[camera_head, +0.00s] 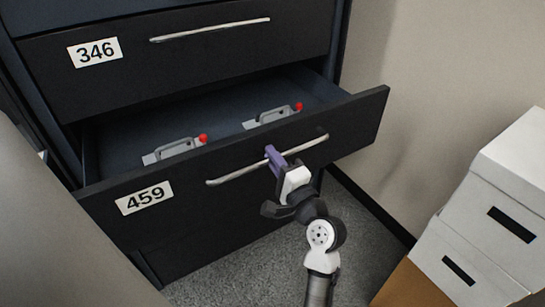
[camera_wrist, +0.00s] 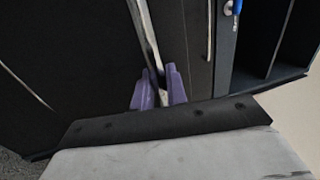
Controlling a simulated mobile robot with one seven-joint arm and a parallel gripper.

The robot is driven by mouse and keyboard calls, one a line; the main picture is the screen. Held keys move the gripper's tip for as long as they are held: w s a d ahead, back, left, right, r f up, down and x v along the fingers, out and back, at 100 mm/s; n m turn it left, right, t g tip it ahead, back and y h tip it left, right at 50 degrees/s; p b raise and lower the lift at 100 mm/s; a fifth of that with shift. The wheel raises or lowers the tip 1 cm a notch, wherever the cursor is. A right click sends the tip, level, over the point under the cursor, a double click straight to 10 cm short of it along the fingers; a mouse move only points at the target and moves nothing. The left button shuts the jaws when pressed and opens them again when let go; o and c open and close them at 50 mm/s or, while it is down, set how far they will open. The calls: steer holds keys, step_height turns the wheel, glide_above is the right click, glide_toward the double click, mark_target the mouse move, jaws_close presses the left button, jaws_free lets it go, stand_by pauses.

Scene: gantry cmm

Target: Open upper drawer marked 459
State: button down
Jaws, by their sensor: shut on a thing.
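The drawer marked 459 (camera_head: 232,180) is black and stands pulled out of the cabinet, with its inside showing. Its white label (camera_head: 144,197) is at the left of its front. A silver bar handle (camera_head: 232,175) runs across the front. My gripper (camera_head: 274,158), with purple fingers, is shut on this handle right of its middle. In the wrist view, the handle (camera_wrist: 146,35) runs down between the purple fingers of my gripper (camera_wrist: 159,88). Two grey clamps with red tips, a left one (camera_head: 178,149) and a right one (camera_head: 270,116), lie inside the drawer.
A closed drawer marked 346 (camera_head: 180,50) with its own handle (camera_head: 210,30) is above. White boxes (camera_head: 490,215) stand at the right over a brown one (camera_head: 410,287). A beige wall (camera_head: 450,70) is behind. Grey carpet (camera_head: 350,240) shows between drawer and boxes.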

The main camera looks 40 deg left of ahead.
steer(key=c, duration=1.5)
jaws_free()
steer(key=b+v, duration=0.3)
steer(key=v, duration=1)
steer(key=shift+s+d, duration=0.2)
steer(key=shift+d, duration=0.15)
